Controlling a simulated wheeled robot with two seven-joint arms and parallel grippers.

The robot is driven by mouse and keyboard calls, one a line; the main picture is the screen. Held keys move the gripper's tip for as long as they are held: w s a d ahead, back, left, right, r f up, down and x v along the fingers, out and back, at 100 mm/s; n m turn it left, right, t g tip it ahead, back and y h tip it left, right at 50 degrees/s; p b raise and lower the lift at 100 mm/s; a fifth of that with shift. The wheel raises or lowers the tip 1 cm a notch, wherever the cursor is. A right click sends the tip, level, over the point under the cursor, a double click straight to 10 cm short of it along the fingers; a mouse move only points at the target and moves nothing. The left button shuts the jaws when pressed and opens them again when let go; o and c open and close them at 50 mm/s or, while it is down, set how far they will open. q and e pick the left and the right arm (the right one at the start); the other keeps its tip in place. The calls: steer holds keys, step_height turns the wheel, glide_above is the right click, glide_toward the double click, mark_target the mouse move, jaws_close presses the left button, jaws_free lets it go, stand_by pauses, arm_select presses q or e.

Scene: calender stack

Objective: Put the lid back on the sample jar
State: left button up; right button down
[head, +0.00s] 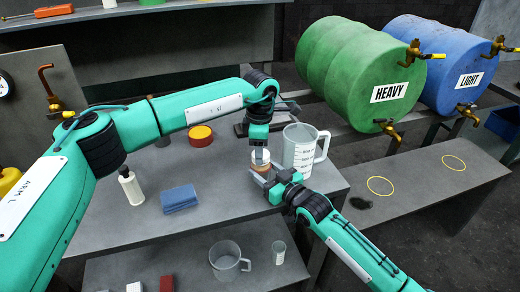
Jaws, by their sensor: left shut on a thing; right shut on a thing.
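The sample jar (259,169) is a small round jar with an orange-brown band, upright at the right part of the grey bench. My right gripper (268,181) reaches in from the lower right and is shut on the jar, its fingers partly covering it. The pale lid (257,155) is at the jar's mouth. My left gripper (258,151) points straight down from above and is shut on the lid. The fingers hide much of the lid, so I cannot tell whether it touches the rim or sits level.
A clear measuring jug (301,150) stands close to the right of the jar. A red and yellow round tin (201,136), a folded blue cloth (179,198) and a white bottle (131,188) are on the bench to the left. Green (355,72) and blue (436,62) drums lie behind.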

arm_select(q)
steer(key=m, duration=0.6)
steer(key=shift+w, duration=0.1)
steer(key=m, duration=1.2)
steer(key=shift+w+d+m, duration=0.1)
steer(key=shift+d+m, duration=0.05)
steer(key=shift+m, duration=0.15)
steer(key=m, duration=0.6)
steer(key=shift+m, duration=0.4)
steer(key=o, duration=0.9)
steer(key=shift+o, duration=0.2)
steer(key=shift+r, duration=0.1)
